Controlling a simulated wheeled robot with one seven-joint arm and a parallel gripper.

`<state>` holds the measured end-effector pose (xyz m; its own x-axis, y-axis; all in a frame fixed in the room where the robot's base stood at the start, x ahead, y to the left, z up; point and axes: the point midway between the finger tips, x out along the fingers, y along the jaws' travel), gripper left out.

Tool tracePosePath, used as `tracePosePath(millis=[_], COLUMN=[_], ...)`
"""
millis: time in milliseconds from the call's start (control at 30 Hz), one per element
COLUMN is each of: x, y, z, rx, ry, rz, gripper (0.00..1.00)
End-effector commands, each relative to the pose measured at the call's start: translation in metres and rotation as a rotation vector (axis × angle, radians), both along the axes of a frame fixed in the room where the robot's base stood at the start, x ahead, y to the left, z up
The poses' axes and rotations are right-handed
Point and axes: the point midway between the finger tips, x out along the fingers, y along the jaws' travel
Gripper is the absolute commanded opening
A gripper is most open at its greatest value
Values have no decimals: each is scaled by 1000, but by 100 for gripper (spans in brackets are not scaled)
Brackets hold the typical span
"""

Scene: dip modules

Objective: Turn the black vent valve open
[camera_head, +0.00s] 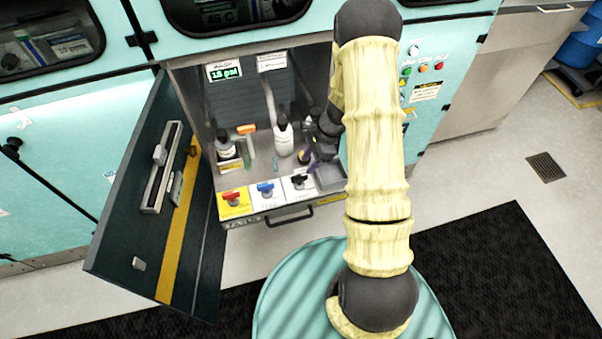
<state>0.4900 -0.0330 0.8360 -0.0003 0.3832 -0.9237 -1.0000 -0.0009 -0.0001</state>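The black vent valve (299,181) is a small black handle on a white panel at the front edge of the open cabinet. It is the rightmost of three valves in a row. A blue-handled valve (265,188) is in the middle and a red-handled valve (233,198) on a yellow panel is at the left. My gripper (318,160) is dark and small in view, inside the cabinet above and behind the black valve, and looks apart from it. My pale-sleeved arm hides part of it, so its opening is unclear.
The cabinet door (150,215) stands open at the left. White bottles (284,138), an orange-topped item (247,129) and a grey tray (330,176) are inside. A handle (290,217) sticks out below the valves.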

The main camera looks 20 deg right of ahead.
Motion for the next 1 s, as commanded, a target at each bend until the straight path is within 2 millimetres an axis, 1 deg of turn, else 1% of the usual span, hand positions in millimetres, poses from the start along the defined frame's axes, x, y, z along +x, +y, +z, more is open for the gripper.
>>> tracePosePath(millis=[33,200,300,400,533,767,800,867,900,933,967,1000], x=[-1,-1,-1,0,0,0,0,0,0,0,0,0], y=[4,15,21,25,27,27,27,27,27,27,27,27], z=[-9,-37,-51,-60,-65,-65,-65,-65,-65,-65,-65,-65], rx=[1,1,1,1,-1,-1,-1,-1,-1,-1,-1,-1], ry=[4,4,4,1,0,-1,0,0,0,0,0,0], rz=[-2,-1,-1,-1,-1,-1,-1,-1,-1,-1,-1,-1], gripper=[36,36,36,36,36,36,28,17,9,3,0,0])
